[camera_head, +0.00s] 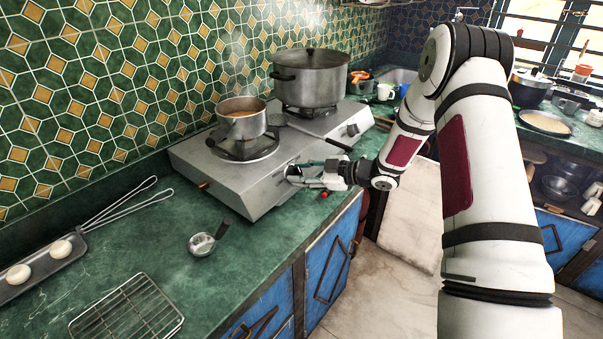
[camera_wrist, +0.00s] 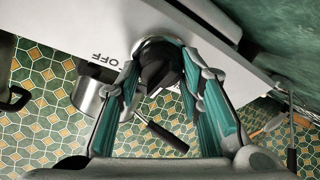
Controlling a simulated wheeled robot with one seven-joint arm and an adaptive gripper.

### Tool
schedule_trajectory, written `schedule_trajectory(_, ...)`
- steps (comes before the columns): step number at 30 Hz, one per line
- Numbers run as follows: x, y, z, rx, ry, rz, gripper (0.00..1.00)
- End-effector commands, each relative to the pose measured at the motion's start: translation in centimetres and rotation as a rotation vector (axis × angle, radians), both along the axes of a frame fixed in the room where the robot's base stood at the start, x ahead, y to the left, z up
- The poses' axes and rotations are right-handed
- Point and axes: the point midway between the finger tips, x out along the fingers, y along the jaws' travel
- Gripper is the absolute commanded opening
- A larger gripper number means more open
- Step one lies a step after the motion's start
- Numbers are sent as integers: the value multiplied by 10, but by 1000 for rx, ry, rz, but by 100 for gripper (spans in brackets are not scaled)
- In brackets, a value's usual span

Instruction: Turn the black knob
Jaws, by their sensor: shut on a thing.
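The black knob (camera_wrist: 158,70) sits on the pale front panel of the gas hotplate (camera_head: 258,192), with "OFF" lettering beside it in the wrist view. My gripper (camera_head: 296,175) is at the front of the hotplate in the head view. In the wrist view, the two teal-padded fingers of my gripper (camera_wrist: 161,76) close in on the knob from both sides and are shut on it. The fingers hide part of the knob, so its exact angle is hard to tell. A second knob (camera_head: 352,130) is farther right on the same front panel.
A small pot (camera_head: 241,118) stands on the left burner and a large lidded pot (camera_head: 309,78) on the right one. A small strainer-like cup (camera_head: 203,243) and wire rack (camera_head: 127,312) lie on the green counter.

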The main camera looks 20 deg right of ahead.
Motion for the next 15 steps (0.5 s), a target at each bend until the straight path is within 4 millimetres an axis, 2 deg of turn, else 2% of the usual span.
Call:
schedule_trajectory(2,-1,-1,-3,-1,6,0,6)
schedule_trajectory(3,-1,-1,-3,-1,6,0,40)
schedule_trajectory(5,-1,0,-2,-2,6,0,53)
schedule_trajectory(15,-1,-1,0,-2,1,0,53)
